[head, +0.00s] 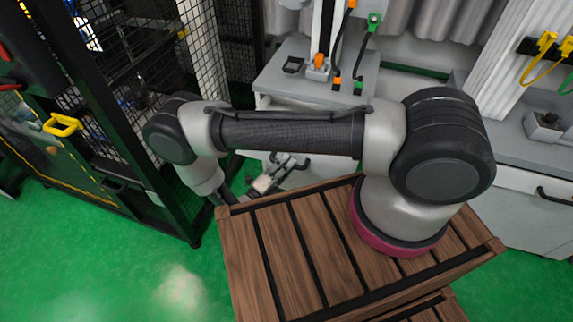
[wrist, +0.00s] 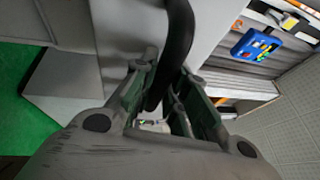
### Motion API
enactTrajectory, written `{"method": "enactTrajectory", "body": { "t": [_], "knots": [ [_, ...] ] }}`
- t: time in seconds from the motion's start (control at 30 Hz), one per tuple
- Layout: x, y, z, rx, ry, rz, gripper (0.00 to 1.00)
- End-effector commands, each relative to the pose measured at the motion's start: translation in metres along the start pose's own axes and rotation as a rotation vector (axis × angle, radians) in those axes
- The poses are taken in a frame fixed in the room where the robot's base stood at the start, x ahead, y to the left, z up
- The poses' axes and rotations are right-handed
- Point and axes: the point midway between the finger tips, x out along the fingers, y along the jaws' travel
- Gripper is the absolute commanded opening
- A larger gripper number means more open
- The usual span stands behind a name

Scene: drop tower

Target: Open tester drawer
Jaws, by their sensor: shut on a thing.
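The tester drawer has a pale grey front (wrist: 125,30), which fills the upper middle of the wrist view. Its curved black handle (wrist: 178,45) stands out from that front. My gripper (wrist: 165,95) is shut on the handle, with one finger on each side of it. In the head view my gripper (head: 286,166) is low in front of the pale cabinet, partly hidden below my arm. The tester bench (head: 268,82) carries an upright tester with orange and black parts. My arm covers much of the cabinet front, so I cannot tell how far the drawer stands out.
A black mesh cage (head: 110,90) with a yellow handle (head: 62,125) stands at left. Another cabinet with a black handle (head: 555,196) is at right. A blue case (wrist: 256,44) with coloured bits shows in the wrist view. Green floor (head: 110,260) is clear at lower left.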

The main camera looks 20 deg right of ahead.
Motion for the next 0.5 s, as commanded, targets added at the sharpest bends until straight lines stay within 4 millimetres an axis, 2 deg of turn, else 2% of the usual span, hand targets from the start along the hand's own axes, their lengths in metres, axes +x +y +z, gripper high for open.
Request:
{"method": "enactTrajectory", "body": {
  "t": [0.1, 0.13, 0.23, 0.27, 0.5],
  "knots": [
    [-0.0001, 0.0006, 0.0000, 0.000, 0.000, 0.002, 0.00],
    [-0.0001, 0.0006, 0.0000, 0.000, 0.000, 0.002, 0.17],
    [-0.0001, 0.0005, 0.0000, 0.000, 0.000, 0.002, 0.35],
    [-0.0001, 0.0005, 0.0000, 0.000, 0.000, 0.001, 0.37],
    [0.0000, 0.0002, 0.0001, 0.000, 0.000, 0.001, 0.37]
  ]
}}
